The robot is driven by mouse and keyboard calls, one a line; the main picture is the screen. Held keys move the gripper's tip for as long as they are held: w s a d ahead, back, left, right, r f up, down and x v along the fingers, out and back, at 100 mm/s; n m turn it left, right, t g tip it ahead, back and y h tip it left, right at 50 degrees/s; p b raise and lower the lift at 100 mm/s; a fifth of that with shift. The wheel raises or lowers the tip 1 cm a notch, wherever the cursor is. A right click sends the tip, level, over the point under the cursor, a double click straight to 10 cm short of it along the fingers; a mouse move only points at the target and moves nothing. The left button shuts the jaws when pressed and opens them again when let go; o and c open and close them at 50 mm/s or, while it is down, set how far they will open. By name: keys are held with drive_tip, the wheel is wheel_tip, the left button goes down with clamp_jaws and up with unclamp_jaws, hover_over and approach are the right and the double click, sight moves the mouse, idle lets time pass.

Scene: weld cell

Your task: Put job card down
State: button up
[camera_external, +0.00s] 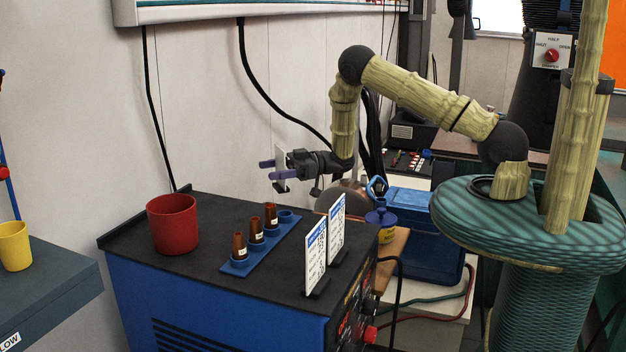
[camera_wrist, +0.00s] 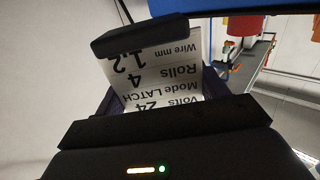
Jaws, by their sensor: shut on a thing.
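My gripper (camera_external: 272,170) is shut on a white job card (camera_external: 280,156), held in the air above and behind the blue-and-black machine, near the wall. In the wrist view the job card (camera_wrist: 160,75) fills the space between the dark fingers of my gripper (camera_wrist: 155,85). Its print appears upside down and reads Wire mm 1.2, Rolls 4, Mode LATCH and Volts 24. The fingers cover part of the card. Two other white cards, a front one (camera_external: 316,257) and a rear one (camera_external: 337,230), stand upright in dark holders at the right of the machine top (camera_external: 215,272).
A red cup (camera_external: 173,224) and a blue rack (camera_external: 238,266) with copper-coloured nozzles stand on the machine. A yellow cup (camera_external: 15,246) is on the bench at left. The machine's front left top is bare.

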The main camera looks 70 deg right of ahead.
sight(278, 154)
drive_tip(key=d+r+n+g+b, duration=0.1)
drive_tip(key=s+d+r+g+y+b, duration=0.1)
drive_tip(key=d, duration=0.1)
drive_tip(key=d+r+n+g+y+b, duration=0.1)
drive_tip(key=d, duration=0.1)
drive_tip(key=shift+s+d+r+n, duration=0.2)
drive_tip(key=shift+s+r+n, duration=0.05)
drive_tip(key=shift+s+n, duration=0.1)
drive_tip(key=s+d+r+n+g+y+b, duration=0.2)
drive_tip(key=s+d+g+b, duration=0.15)
drive_tip(key=d, duration=0.25)
wheel_tip(278, 154, down, 8)
drive_tip(key=p, duration=0.1)
drive_tip(key=shift+s+r, duration=0.2)
drive_tip(key=shift+s, duration=0.05)
drive_tip(key=shift+t, duration=0.25)
wheel_tip(278, 154, down, 6)
drive_tip(key=shift+p, duration=0.3)
drive_tip(key=shift+f, duration=0.15)
drive_tip(key=shift+f, duration=1.85)
